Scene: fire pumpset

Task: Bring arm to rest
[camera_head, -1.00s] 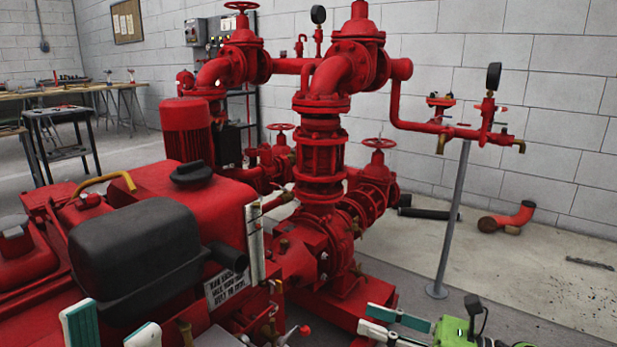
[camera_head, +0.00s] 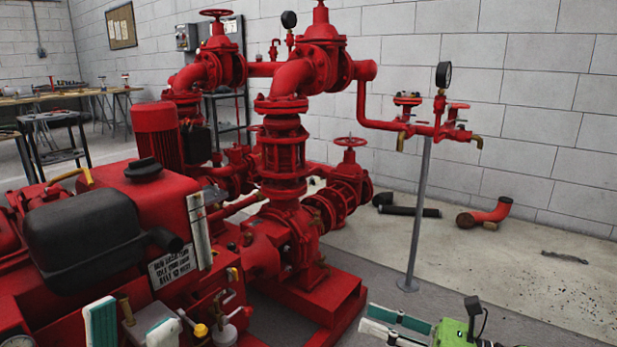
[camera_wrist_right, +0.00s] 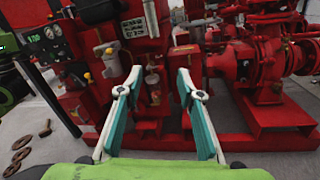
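My left gripper (camera_head: 131,325) is at the bottom left of the head view. Its two white-and-teal fingers are apart, in front of the red pumpset's engine side, with nothing seen between them. My right gripper (camera_head: 366,318) is at the bottom right of the head view, its fingers pointing left beside the red base frame. The right wrist view shows the same gripper (camera_wrist_right: 157,82) with its fingers wide apart and empty. The red fire pumpset (camera_head: 285,180) stands beyond both grippers; whether either gripper touches it cannot be told.
A black tank (camera_head: 85,240) sits on the engine. A grey post (camera_head: 420,215) carries the gauge pipe. A red elbow pipe (camera_head: 490,213) lies near the wall. Open floor (camera_head: 540,280) is at the right. Loose rings (camera_wrist_right: 20,155) lie on the floor in the wrist view.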

